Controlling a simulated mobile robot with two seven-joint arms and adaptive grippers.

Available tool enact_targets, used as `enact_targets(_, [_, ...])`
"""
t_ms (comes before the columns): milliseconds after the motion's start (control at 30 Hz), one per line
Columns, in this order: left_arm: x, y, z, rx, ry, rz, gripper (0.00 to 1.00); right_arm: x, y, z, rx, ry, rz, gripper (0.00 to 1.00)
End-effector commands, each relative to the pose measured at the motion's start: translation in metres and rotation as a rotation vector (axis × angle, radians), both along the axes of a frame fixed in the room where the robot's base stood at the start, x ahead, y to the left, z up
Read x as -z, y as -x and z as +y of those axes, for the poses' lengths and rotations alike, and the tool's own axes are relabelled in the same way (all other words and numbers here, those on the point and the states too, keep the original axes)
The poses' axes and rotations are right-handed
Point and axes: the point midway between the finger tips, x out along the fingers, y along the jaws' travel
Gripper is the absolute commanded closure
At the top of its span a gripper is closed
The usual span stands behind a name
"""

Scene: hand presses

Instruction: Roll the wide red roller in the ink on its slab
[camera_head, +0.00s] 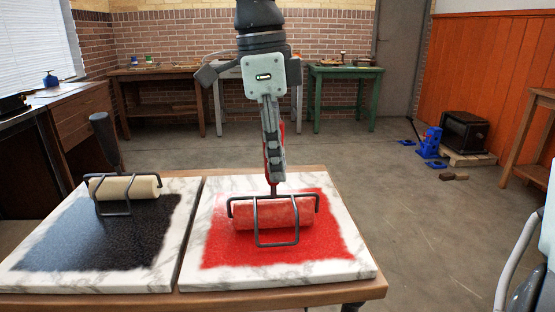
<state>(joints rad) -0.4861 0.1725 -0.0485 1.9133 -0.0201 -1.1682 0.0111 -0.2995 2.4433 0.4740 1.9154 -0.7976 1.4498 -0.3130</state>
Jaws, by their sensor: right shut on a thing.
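The wide red roller (272,213) lies across the red ink patch on its white marble slab (352,270), near the back of the patch. It looks to be touching the ink. Its dark wire frame faces me, and its handle rises upright above it. My right gripper (273,165) points down from above and is shut on this handle. The fingers hide most of the handle, with only red edges showing. My left gripper is not in view.
A second slab (90,282) with black ink sits close on the left, bearing a cream roller (124,187) with a dark handle. Both slabs fill most of the wooden table (340,292). Benches stand along the back wall. Open floor lies to the right, with a blue press (430,142) beyond.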

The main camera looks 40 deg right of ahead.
Motion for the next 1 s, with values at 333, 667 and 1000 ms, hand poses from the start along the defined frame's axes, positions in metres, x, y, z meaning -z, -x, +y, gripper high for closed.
enact_targets(333, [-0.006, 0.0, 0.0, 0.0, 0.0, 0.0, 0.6, -0.002, -0.015, -0.009, 0.0, 0.001, -0.001, 1.0])
enact_targets(667, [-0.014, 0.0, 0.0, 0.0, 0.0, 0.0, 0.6, 0.0, -0.037, -0.023, 0.001, 0.001, 0.001, 1.0])
enact_targets(1000, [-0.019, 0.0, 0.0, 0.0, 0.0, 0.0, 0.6, -0.001, -0.048, -0.03, 0.0, 0.001, 0.001, 1.0])
